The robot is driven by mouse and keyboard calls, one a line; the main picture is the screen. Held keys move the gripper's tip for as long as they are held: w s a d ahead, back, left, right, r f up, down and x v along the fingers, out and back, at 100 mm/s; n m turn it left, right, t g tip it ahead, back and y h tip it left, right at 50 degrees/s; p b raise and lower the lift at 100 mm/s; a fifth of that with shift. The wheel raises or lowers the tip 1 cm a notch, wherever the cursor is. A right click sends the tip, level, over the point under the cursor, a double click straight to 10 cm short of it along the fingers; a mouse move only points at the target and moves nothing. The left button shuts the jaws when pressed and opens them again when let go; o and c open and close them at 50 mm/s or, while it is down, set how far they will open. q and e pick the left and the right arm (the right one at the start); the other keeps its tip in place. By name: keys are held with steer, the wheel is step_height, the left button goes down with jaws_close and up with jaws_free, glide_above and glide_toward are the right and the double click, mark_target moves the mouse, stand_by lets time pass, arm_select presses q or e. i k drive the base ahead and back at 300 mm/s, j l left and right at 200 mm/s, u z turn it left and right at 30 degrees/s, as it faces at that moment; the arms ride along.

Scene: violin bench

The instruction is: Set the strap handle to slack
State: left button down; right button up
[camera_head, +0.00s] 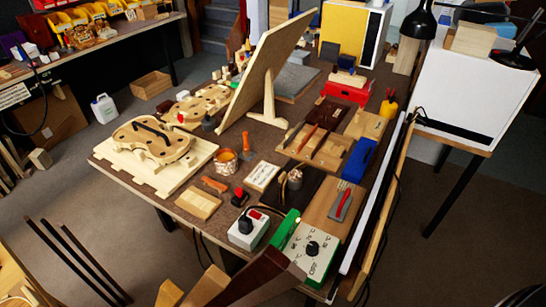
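A pale violin body (153,143) lies on a light wooden board (118,172) at the left end of the bench. A dark, curved strap-like piece (150,128) lies across its top. I cannot make out a strap handle there or how it is set.
A big upright wooden panel (268,62) stands on the bench (178,205) behind the violin body. An orange pot (226,161), a small white switch box (248,229) and a dial box (310,251) stand towards the front. Tools and boards crowd the right side.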

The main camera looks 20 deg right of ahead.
mark_target(342, 201)
steer(key=z, duration=1.2)
